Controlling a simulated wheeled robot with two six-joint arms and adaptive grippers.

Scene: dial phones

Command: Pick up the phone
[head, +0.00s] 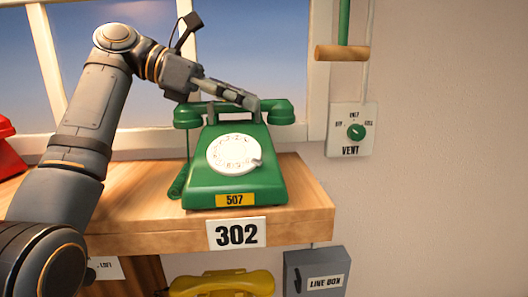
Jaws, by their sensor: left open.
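A green dial phone (240,185) with a white dial and a yellow 507 label stands on a wooden shelf (140,222) marked 302. Its green handset (280,112) lies across the cradle on top, with a coiled cord at the left. The fingers hide part of the handset. My right gripper is not in view.
A red phone (8,152) shows at the left edge. A yellow phone (222,284) and a grey line box (318,270) are below the shelf. A vent switch (353,130) and a wooden pull handle (342,53) are at the right. A window is behind.

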